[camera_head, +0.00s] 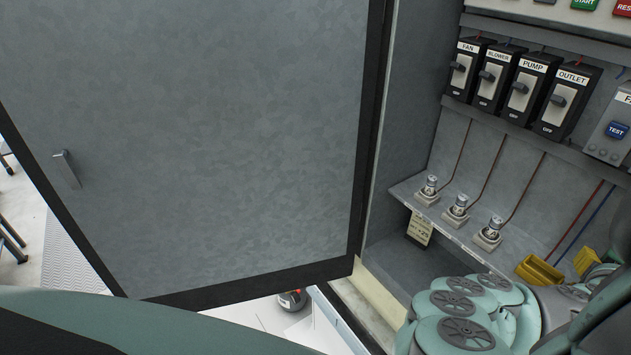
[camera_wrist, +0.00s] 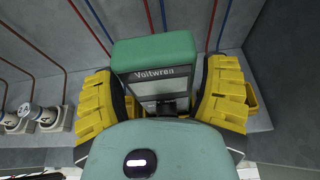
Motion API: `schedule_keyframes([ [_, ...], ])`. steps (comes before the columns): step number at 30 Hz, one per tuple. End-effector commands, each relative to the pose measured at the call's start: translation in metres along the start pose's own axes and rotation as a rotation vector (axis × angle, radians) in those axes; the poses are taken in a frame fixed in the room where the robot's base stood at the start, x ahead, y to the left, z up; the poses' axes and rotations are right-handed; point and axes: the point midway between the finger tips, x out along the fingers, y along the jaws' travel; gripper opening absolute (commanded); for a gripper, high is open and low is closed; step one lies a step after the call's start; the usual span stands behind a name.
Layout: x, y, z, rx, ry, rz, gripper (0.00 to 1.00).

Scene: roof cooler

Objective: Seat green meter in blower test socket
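The green meter (camera_wrist: 154,52), a block with a green cap labelled "Voltwren" and a grey lower body, is in the middle of the wrist view. My gripper (camera_wrist: 160,100) has its yellow fingers on both sides of it, shut on it. The meter's lower end is hidden behind my own wrist housing. In the head view my arm hides most of the gripper and meter at the lower right. Two yellow pieces (camera_head: 540,271) show there near a red and a blue wire; I cannot tell whether they are fingers or a holder. No label of the blower test socket is readable.
Breaker switches (camera_head: 495,75) labelled FAN, BLOWER, PUMP and OUTLET are above. The open cabinet door (camera_head: 200,130) fills the left. A tag (camera_head: 419,229) hangs below the shelf.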

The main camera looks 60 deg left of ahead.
Motion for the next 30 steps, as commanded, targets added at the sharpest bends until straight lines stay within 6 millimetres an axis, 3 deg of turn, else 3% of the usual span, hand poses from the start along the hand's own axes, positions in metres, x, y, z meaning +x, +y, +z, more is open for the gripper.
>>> schedule_keyframes([
  [7, 0.0, 0.0, 0.0, 0.0, 0.001, -0.001, 1.0],
  [19, -0.005, 0.002, 0.0, -0.001, 0.001, 0.004, 1.0],
  [30, -0.042, 0.003, -0.001, -0.004, 0.001, 0.006, 1.0],
])
